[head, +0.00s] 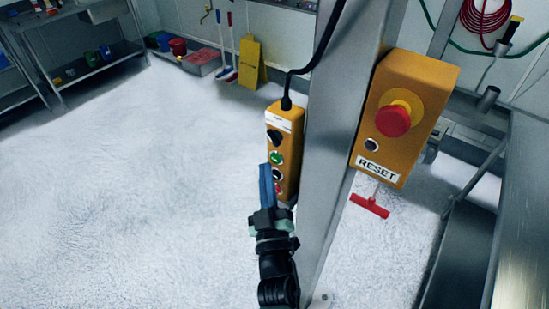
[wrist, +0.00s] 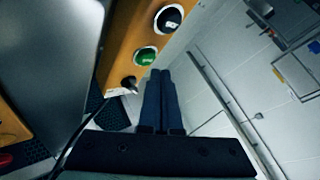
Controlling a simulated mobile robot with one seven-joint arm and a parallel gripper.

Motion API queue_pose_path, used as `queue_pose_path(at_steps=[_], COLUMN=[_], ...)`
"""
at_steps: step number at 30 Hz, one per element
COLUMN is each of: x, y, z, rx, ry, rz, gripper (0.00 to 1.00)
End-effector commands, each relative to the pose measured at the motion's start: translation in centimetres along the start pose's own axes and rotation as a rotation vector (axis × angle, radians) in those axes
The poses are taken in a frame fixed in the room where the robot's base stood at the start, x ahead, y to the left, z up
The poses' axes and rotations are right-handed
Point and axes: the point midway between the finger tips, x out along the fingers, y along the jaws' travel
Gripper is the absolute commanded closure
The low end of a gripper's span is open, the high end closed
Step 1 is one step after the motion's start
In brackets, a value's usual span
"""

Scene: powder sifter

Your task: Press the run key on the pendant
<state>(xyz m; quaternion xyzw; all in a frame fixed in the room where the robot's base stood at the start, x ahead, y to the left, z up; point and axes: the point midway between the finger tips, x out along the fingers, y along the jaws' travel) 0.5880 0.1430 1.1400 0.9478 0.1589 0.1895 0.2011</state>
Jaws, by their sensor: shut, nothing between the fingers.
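The yellow pendant (head: 287,125) hangs upright from a black cable beside the grey steel post. On its face are a black selector knob (head: 273,136), a green key (head: 276,158), a black key (head: 277,174) and a red key, partly hidden by my gripper. No marking on the keys is readable; the green one looks like the run key. My gripper (head: 265,166) is shut and empty, its blue fingertips just left of and below the green key. In the wrist view, the fingertips (wrist: 160,72) lie close beside the green key (wrist: 146,56); I cannot tell whether they touch.
The steel post (head: 335,130) stands right of the pendant. A yellow RESET box (head: 400,130) with a red mushroom button (head: 393,121) is on the post's right. A steel table (head: 520,210) is at far right. Open floor (head: 140,190) lies left.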

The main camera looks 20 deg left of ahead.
Motion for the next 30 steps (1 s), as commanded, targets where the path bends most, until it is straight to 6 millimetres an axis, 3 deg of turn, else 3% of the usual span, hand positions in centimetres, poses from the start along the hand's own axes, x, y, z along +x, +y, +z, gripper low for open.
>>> queue_pose_path(at_steps=[30], x=[0.83], y=[0.58], z=[0.59], rx=[0.000], ry=[0.000], rz=[0.000], gripper=[1.00])
